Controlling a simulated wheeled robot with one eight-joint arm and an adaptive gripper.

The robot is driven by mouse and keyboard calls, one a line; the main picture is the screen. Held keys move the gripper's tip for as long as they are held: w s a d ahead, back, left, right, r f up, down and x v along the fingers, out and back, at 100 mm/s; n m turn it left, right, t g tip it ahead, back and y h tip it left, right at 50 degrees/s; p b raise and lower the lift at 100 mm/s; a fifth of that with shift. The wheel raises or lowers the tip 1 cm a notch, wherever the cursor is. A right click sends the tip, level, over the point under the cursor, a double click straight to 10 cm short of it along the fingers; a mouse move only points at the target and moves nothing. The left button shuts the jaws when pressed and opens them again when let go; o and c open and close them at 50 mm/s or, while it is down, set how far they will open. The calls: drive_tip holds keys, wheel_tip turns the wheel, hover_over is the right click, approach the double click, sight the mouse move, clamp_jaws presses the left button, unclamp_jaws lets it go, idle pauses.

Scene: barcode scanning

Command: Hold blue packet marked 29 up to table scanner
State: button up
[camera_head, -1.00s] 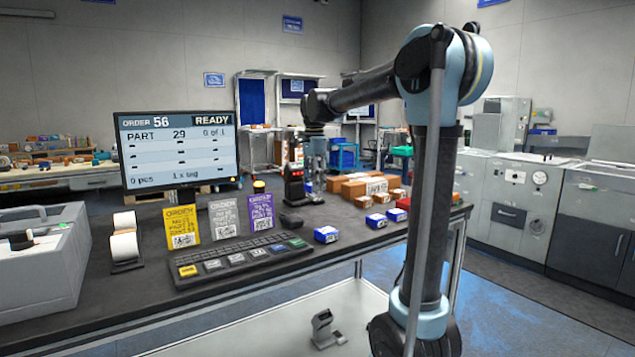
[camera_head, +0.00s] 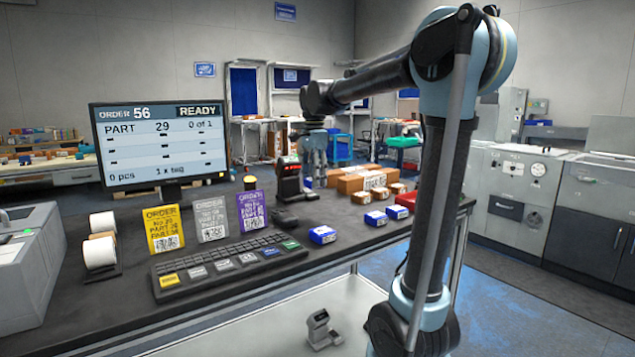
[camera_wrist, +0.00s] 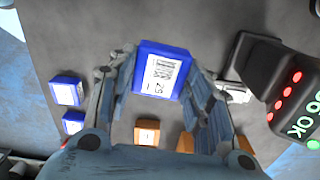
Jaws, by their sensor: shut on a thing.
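The blue packet marked 29 (camera_wrist: 162,72) is between the fingers of my gripper (camera_wrist: 160,90) in the wrist view. Its white label, with a barcode and the number 29, faces the wrist camera. My gripper (camera_head: 316,180) is shut on it. In the head view my gripper points down just right of the black table scanner (camera_head: 289,181); the packet cannot be made out there. In the wrist view the scanner (camera_wrist: 283,95) is to the right, apart from the packet, with red lights and green text ending in OK.
More blue packets (camera_head: 322,234) (camera_head: 376,218) lie on the dark table. Brown cartons (camera_head: 355,182) stand right of my gripper, near a red container (camera_head: 407,199). A monitor (camera_head: 160,145) reads order 56, part 29, 0 of 1, READY. A keyboard (camera_head: 225,260) and order cards (camera_head: 163,228) are in front.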

drive_tip(key=shift+s+d+f, duration=0.15)
drive_tip(key=shift+s+d, duration=0.15)
drive_tip(key=shift+s, duration=0.15)
drive_tip(key=shift+s+d+f, duration=0.15)
drive_tip(key=shift+s+d, duration=0.1)
drive_tip(key=shift+s, duration=0.2)
drive_tip(key=shift+f, duration=0.1)
drive_tip(key=shift+w+a+f, duration=0.45)
drive_tip(key=shift+w+f, duration=0.2)
drive_tip(key=shift+f, duration=0.15)
drive_tip(key=shift+w+a+f, duration=0.45)
drive_tip(key=shift+w+f, duration=0.15)
drive_tip(key=shift+f, duration=0.2)
drive_tip(key=shift+w+a+f, duration=0.45)
drive_tip(key=shift+w+f, duration=0.2)
drive_tip(key=shift+f, duration=0.15)
drive_tip(key=s+d+r, duration=0.7)
drive_tip(key=s+r, duration=0.3)
drive_tip(key=shift+s+d, duration=0.15)
drive_tip(key=shift+s, duration=0.25)
